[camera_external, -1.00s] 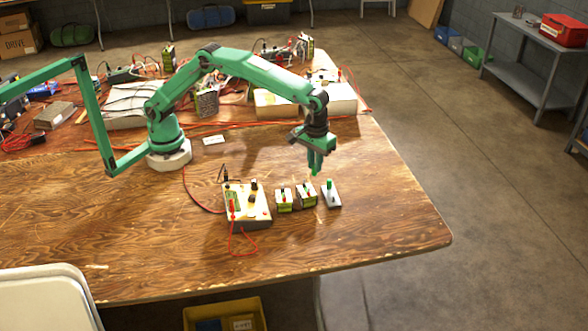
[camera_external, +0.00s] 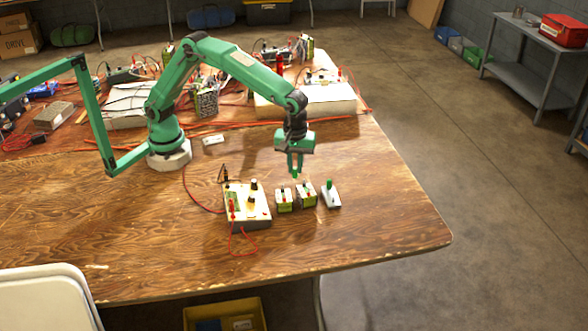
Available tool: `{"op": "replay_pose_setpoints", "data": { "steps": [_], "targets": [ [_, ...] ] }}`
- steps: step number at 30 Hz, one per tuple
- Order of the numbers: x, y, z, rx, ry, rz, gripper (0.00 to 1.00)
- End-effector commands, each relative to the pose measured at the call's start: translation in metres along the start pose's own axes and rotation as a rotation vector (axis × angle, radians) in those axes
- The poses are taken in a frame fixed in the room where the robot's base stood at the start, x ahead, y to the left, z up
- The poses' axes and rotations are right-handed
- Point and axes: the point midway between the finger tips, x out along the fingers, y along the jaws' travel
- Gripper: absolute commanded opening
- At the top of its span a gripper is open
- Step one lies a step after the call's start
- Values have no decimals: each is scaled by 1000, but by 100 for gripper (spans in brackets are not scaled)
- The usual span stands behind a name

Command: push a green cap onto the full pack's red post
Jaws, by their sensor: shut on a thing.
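My gripper (camera_external: 295,173) points down, shut on a small green cap (camera_external: 295,176) at its fingertips. It is in the air above the two small packs.
A cream charger box (camera_external: 259,217) with knobs and a red lead (camera_external: 243,252) stands just left of the packs. The front of the wooden table (camera_external: 370,245) is clear. Cables and equipment crowd the back.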

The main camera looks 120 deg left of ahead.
Motion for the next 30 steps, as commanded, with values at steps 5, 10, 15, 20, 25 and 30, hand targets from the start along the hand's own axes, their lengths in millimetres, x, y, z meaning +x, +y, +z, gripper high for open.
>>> {"op": "replay_pose_setpoints", "data": {
  "steps": [5,10,15,20,25,30],
  "targets": [
    [0,-10,4,-101,0,1,1],
    [0,-19,7,-197,0,0,1],
    [0,-26,10,-272,-1,1,1],
    [0,-30,11,-315,0,1,1],
    [0,-31,12,-331,0,1,1],
    [0,-31,11,-331,0,0,1]
  ]
}}
